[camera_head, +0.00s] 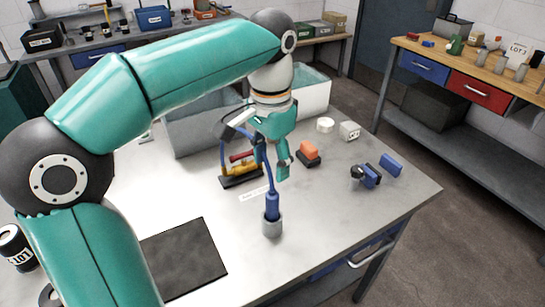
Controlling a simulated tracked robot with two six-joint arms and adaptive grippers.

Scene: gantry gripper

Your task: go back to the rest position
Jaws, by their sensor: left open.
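My left gripper (274,160) hangs from the teal arm above the middle of the table. It is open, with one teal finger pointing down. A blue tool (272,203) stands upright in a small grey cup (272,226) just below and in front of the gripper. A blue strip runs up from it past the gripper's front. I cannot tell whether it touches the fingers. My right gripper is not in view.
A grey table (330,240) carries a black mat (184,259), a red and yellow item on a dark base (240,181), an orange and black block (308,153) and blue parts (390,165). Pale bins (190,130) stand behind. The table's front right is clear.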

